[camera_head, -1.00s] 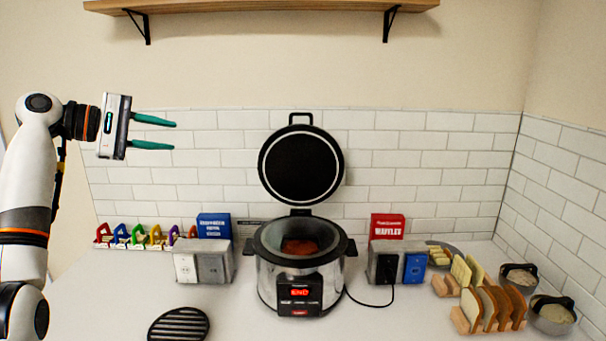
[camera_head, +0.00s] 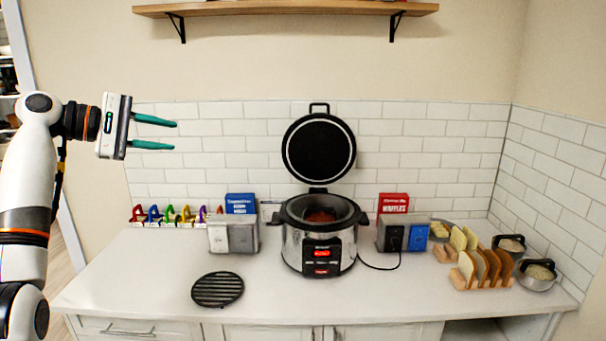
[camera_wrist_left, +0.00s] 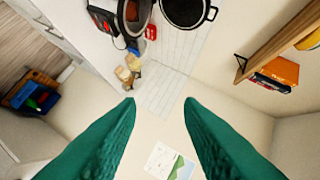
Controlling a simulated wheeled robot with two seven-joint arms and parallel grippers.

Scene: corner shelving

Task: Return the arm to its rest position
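My left arm (camera_head: 28,190) comes in from the left in the head view, raised, with its forearm upright. My left gripper (camera_head: 175,134) points right, in the air above the counter's left end. Its two teal fingers are spread apart with nothing between them. In the left wrist view the fingers (camera_wrist_left: 160,100) are also apart and empty. My right arm and gripper are not in view.
A cooker (camera_head: 320,245) with its lid (camera_head: 319,148) raised stands on the white counter (camera_head: 140,270). A black trivet (camera_head: 217,289), outlet boxes (camera_head: 233,236) and a bread rack (camera_head: 480,268) are around it. A wooden shelf (camera_head: 290,10) is above.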

